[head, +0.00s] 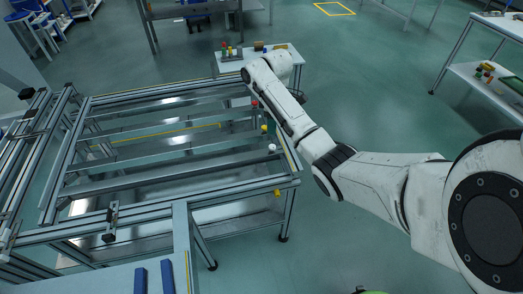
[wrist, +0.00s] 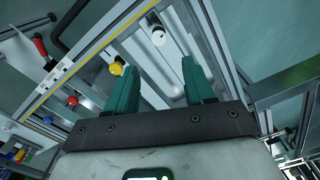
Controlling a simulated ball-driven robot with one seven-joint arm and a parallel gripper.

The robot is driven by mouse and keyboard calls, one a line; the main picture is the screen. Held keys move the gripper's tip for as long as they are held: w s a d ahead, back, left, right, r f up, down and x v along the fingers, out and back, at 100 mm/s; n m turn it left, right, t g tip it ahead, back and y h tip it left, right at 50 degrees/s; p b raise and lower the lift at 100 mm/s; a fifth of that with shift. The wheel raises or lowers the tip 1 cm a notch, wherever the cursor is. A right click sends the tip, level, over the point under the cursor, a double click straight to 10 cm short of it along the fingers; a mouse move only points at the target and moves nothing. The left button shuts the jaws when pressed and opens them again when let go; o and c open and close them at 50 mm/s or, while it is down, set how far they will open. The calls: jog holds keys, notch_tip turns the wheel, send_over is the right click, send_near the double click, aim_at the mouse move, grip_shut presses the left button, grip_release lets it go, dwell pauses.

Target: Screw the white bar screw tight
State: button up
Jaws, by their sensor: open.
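The white bar screw (head: 272,148) has a round white head and sits on the right side of the metal frame fixture. In the wrist view its white head (wrist: 158,38) is beyond my fingertips, in the gap between the two fingers as seen from there. My gripper (wrist: 160,66) has two teal fingers, spread apart with nothing between them. A yellow-headed screw (wrist: 116,68) shows just left of the left fingertip, and a red-headed one (wrist: 72,101) farther left. In the head view my gripper is largely hidden by my arm.
The metal frame (head: 170,158) has several crossbars. A yellow knob (head: 277,192) is at its front right corner. A small table (head: 228,67) with coloured parts stands behind it. Blue blocks (head: 140,279) lie at the front. Open floor is to the right.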

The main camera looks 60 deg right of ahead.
aim_at(272, 146)
notch_tip(272, 146, down, 11)
jog(key=shift+d+r+b, duration=0.15)
jog(key=shift+r+b, duration=0.05)
jog(key=shift+b, duration=0.3)
grip_shut()
dwell(0.5)
